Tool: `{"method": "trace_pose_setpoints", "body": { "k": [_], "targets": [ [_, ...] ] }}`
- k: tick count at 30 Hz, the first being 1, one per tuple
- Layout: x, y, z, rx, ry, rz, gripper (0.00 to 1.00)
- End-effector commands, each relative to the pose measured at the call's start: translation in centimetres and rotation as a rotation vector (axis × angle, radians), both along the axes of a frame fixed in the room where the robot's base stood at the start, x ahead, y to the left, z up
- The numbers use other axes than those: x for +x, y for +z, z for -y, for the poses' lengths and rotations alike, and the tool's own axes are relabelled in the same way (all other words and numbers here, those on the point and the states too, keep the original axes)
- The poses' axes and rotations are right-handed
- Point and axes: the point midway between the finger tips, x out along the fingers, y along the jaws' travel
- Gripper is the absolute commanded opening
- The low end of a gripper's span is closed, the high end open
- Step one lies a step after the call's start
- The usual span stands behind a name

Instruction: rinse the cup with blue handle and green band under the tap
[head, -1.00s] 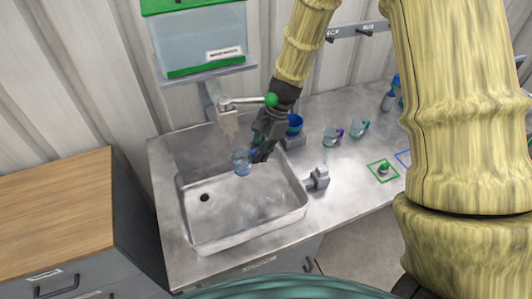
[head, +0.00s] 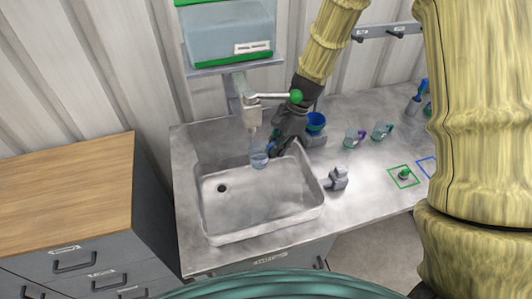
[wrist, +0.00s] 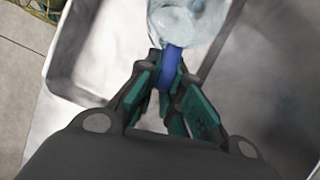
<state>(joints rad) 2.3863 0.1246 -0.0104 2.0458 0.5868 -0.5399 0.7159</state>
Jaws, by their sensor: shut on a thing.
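A clear cup (head: 259,157) with a blue handle (wrist: 171,68) hangs over the back of the sink (head: 215,235). My gripper (head: 277,147) is shut on the blue handle; the wrist view shows the fingers (wrist: 170,80) on both sides of it. The cup's body is partly cut off at the top of the wrist view, and I cannot make out a green band. The tap (head: 252,116) is just above the cup and slightly left of it. Its lever ends in a green ball (head: 296,97). I cannot tell whether water runs.
Two clear cups (head: 354,138) (head: 381,131) stand on the counter to the right. A grey fixture (head: 336,179) sits by the sink's right rim. A tank (head: 228,45) on a shelf is above the tap.

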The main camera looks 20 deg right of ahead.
Motion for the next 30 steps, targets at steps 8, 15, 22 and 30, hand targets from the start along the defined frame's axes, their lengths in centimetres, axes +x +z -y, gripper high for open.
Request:
{"method": "trace_pose_setpoints", "body": {
  "k": [8, 15, 22, 30],
  "targets": [
    [0.54, 0.06, 0.55, 0.000, -0.001, 0.000, 0.00],
    [0.73, 0.01, 0.70, 0.000, 0.000, 0.000, 0.00],
    [0.56, 0.05, 0.53, 0.000, 0.000, -0.001, 0.00],
    [0.04, 0.06, 0.02, 0.000, 0.000, 0.000, 0.00]
  ]
}}
